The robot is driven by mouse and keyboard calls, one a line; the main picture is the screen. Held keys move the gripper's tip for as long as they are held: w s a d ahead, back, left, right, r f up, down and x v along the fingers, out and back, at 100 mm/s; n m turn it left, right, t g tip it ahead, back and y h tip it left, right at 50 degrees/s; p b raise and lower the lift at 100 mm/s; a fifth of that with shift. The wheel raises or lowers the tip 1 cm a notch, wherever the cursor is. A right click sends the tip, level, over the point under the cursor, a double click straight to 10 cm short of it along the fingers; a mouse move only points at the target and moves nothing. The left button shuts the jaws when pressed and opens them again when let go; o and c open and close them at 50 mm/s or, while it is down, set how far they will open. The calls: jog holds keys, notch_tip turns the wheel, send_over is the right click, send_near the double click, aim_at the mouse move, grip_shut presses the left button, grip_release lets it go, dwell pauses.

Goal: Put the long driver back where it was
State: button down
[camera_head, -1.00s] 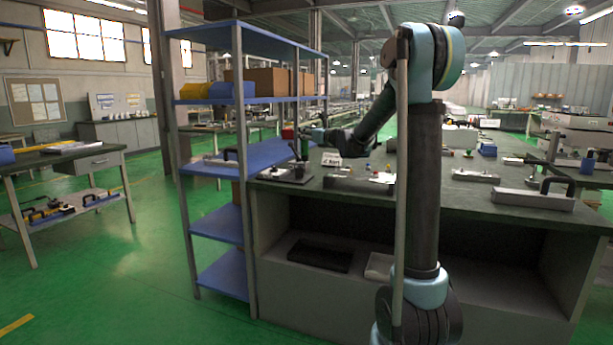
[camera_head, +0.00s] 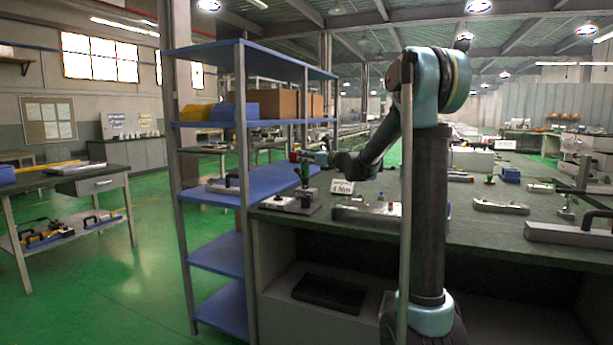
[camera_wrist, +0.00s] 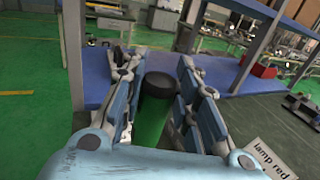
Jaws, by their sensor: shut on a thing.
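The driver (camera_wrist: 154,122) has a green handle with a black round end. In the wrist view it stands between the two fingers of my gripper (camera_wrist: 158,75), which is shut on it. In the head view my gripper (camera_head: 306,159) is at the bench's left end, beside the blue shelf. The green tool (camera_head: 304,174) hangs roughly upright there, above or at a small metal fixture (camera_head: 290,204). Its lower end is too small to tell whether it touches the fixture.
The blue shelf unit (camera_head: 266,182) stands close on the left of the bench (camera_head: 470,228). A white label card (camera_head: 342,187) is right of the tool, with metal fixtures (camera_head: 370,209) near it. Another card (camera_wrist: 270,158) shows in the wrist view. Green floor lies open at left.

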aim_at(308, 167)
jog(key=shift+f, duration=2.5)
jog(key=c, duration=1.2)
grip_release()
jog(key=shift+c, duration=0.2)
jog(key=shift+s, duration=0.1)
jog(key=v, duration=1.2)
jog(key=s+d+f+n+g+h, duration=0.1)
jog(key=s+f+n+g+h, duration=0.1)
jog(key=s+f+n, duration=0.45)
jog(key=s+d+f+n+g+h, duration=0.15)
jog(key=s+n, duration=0.25)
jog(key=s, duration=0.6)
jog(key=s+f+n+g+h, duration=0.25)
jog(key=s+f+n, duration=0.25)
jog(key=s, duration=0.3)
jog(key=s+d+f+n+g+h, duration=0.2)
jog(key=s+d+f+n, duration=0.3)
jog(key=s, duration=0.5)
jog(key=s+d+f+n+g+h, duration=0.1)
jog(key=s+d+f+n+h, duration=0.4)
jog(key=s+d+f, duration=0.4)
jog(key=shift+s+d+n+g, duration=0.4)
jog(key=shift+s+d+n, duration=0.25)
jog(key=shift+d, duration=0.45)
